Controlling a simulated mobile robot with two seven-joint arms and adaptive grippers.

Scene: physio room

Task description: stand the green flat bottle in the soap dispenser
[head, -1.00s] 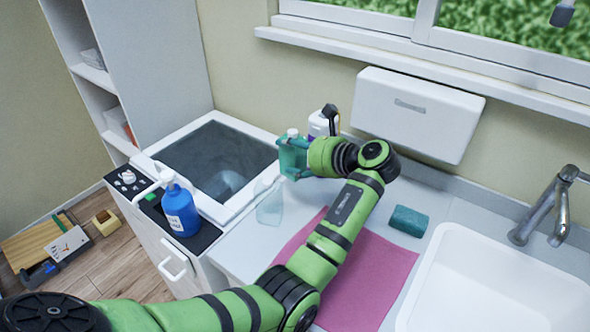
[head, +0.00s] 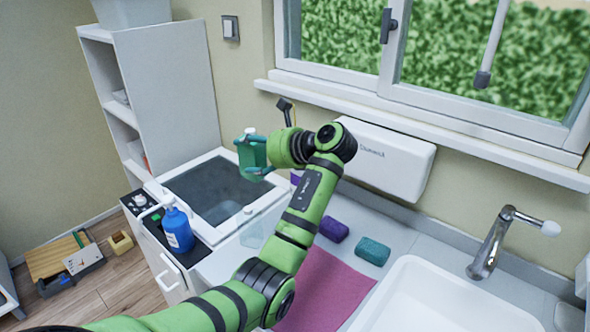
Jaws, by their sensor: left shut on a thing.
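The green flat bottle (head: 249,155) is upright, with a pale cap, held in the air above the far right edge of the dark basin. My left gripper (head: 257,154) is shut on it from the right, one finger showing across its upper part and one near its base. I cannot make out for certain which thing is the soap dispenser; a white wall box (head: 385,160) with small lettering hangs below the window. A container with a purple label (head: 295,179) is mostly hidden behind my left arm. My right gripper is out of view.
A blue pump bottle (head: 178,229) stands on the black strip left of the basin (head: 208,190). A clear bottle (head: 252,235) stands on the counter. A purple sponge (head: 333,229), teal sponge (head: 373,251) and pink cloth (head: 325,290) lie left of the sink (head: 440,300).

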